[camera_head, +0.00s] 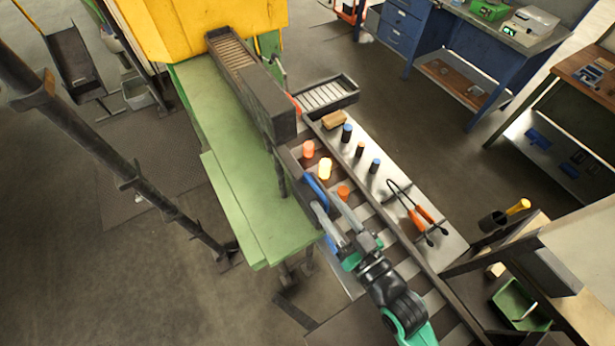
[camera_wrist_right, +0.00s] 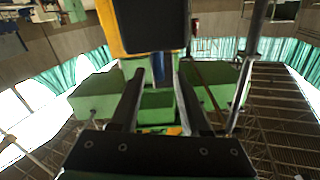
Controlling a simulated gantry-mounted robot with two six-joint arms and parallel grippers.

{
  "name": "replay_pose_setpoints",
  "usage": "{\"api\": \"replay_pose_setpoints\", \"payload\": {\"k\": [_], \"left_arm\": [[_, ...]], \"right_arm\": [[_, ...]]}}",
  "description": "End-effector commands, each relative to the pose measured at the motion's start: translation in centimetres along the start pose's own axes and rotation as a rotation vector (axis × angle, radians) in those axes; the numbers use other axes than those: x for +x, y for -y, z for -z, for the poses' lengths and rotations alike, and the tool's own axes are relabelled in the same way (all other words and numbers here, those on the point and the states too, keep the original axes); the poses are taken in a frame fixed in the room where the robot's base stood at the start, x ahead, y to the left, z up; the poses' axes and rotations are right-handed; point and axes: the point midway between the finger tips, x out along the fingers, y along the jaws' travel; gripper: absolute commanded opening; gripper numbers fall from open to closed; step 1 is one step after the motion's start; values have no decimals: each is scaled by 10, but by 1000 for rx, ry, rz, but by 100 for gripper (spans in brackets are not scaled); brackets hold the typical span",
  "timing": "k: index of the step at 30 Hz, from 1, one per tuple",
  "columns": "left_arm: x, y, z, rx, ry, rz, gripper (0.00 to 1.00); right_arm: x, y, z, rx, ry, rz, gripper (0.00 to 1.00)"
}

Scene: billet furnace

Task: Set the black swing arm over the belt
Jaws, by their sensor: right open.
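My right gripper (camera_head: 329,208) is open above the slatted belt (camera_head: 432,300), its fingers pointing up and left in the head view. A blue rounded bar (camera_head: 317,189) lies just ahead of the fingers; I cannot tell whether it touches one. In the right wrist view, the open fingers (camera_wrist_right: 160,88) have a blue upright piece (camera_wrist_right: 158,68) between and beyond them, below a black block (camera_wrist_right: 152,25). I cannot make out for sure which dark part is the swing arm; a thin dark upright (camera_head: 281,178) stands beside the belt's left edge. My left gripper is out of view.
Glowing billets (camera_head: 325,168) stand on the belt. A dark roller chute (camera_head: 268,105) comes from the yellow furnace (camera_head: 190,25). A side plate (camera_head: 400,185) holds small cylinders and orange-handled tongs (camera_head: 415,212). A green table (camera_head: 235,185) lies left of the belt.

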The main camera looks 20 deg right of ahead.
Motion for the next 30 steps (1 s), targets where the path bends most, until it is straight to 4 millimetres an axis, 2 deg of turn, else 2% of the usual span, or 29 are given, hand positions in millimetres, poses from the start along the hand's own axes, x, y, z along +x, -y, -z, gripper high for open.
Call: {"api": "replay_pose_setpoints", "payload": {"k": [6, 10, 15, 22, 30], "left_arm": [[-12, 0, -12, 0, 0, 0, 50], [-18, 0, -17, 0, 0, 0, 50], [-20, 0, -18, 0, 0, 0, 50], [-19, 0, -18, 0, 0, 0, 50], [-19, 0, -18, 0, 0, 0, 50]], "right_arm": [[51, 0, -2, 0, -4, 1, 46], [73, 0, -2, 0, -3, 1, 46], [85, 0, 0, -1, -1, 0, 46], [85, 0, 0, 0, -1, 0, 46], [85, 0, 0, 0, -1, 0, 0]]}}
